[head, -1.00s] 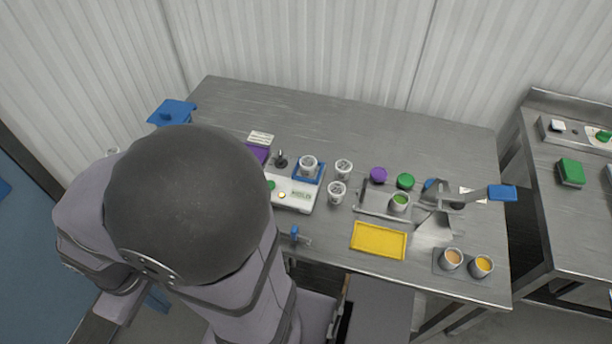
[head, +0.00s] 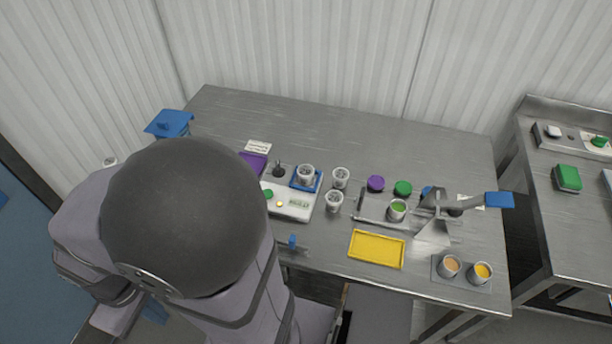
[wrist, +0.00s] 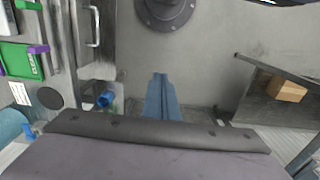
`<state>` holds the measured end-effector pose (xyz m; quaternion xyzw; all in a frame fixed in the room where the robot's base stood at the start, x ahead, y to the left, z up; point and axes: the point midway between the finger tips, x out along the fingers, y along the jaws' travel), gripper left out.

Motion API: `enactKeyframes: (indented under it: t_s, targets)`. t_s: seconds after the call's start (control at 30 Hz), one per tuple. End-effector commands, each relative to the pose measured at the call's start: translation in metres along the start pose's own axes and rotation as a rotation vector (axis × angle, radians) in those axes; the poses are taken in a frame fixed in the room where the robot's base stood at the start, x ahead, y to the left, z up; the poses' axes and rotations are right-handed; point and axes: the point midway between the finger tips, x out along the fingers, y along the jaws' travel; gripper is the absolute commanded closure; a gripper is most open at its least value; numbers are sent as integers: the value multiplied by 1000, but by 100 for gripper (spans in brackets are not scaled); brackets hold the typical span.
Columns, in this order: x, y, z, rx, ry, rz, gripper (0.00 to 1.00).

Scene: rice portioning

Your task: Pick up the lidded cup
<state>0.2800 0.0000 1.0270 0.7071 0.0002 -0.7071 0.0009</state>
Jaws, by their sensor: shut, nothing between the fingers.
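My gripper (wrist: 162,97) shows in the wrist view as two blue fingers pressed together, empty, over a grey surface. In the head view my arm hides it. I cannot pick out a cup that surely wears a lid. A cup with a green top (head: 398,211) stands on a metal tray right of centre; whether that green is a lid or contents is unclear. A purple round piece (head: 376,183) and a green round piece (head: 403,188) lie behind it. Two pale cups (head: 341,178) (head: 334,202) stand left of the tray. Another pale cup (head: 306,175) stands on the scale's blue plate.
A yellow tray (head: 377,250) lies near the front edge. Two cups with orange and yellow tops (head: 449,266) (head: 483,272) stand front right. The table's back is clear.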

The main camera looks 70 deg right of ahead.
Motion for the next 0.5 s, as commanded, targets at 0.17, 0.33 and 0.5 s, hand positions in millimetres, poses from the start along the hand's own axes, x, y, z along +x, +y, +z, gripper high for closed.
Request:
enactKeyframes:
  t_s: [0.17, 0.33, 0.5]
  targets:
    - [0, 0, 0, 0, 0, 0, 62]
    - [0, 0, 0, 0, 0, 0, 51]
    - [0, 0, 0, 2, 1, -1, 51]
